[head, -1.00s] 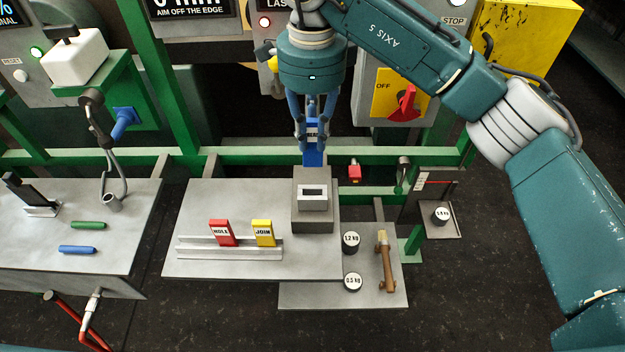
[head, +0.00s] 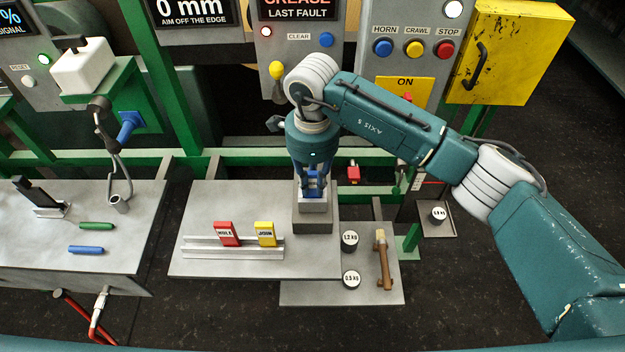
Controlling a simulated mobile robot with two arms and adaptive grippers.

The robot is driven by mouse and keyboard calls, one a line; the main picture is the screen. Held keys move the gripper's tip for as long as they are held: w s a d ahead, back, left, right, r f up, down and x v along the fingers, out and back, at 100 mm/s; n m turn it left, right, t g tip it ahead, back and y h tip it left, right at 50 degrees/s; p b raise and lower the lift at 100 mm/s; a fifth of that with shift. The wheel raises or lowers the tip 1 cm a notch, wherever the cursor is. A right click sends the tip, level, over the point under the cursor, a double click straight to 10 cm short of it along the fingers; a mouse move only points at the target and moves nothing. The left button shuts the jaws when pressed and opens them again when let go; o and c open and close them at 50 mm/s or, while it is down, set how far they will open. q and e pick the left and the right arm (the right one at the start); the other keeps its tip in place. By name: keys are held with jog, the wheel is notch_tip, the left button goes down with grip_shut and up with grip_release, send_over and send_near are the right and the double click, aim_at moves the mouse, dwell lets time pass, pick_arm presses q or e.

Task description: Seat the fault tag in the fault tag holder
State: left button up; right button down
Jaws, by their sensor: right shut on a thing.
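My right gripper (head: 313,188) points straight down, shut on the blue fault tag (head: 315,182). The tag is upright between the fingers, which hide most of it and its lettering. It stands directly over the fault tag holder (head: 313,222), a grey block with a lighter raised top on the table. The tag's lower end meets the holder's top, where the slot is covered. I cannot tell how deep it sits. My left gripper is not in view.
A red HOLE tag (head: 226,234) and a yellow JOIN tag (head: 265,234) stand in a rail (head: 230,253) left of the holder. Dark weights (head: 350,240) and a brown-handled tool (head: 382,262) lie to the right. A green beam (head: 240,157) runs behind.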

jog(key=shift+f, duration=0.2)
jog(key=c, duration=1.6)
grip_release()
jog(key=shift+c, duration=0.2)
jog(key=shift+r, duration=0.1)
jog(key=shift+r, duration=0.45)
notch_tip(320, 180, up, 11)
jog(key=b, duration=0.3)
jog(key=shift+s+r, duration=0.1)
jog(key=shift+r, duration=0.1)
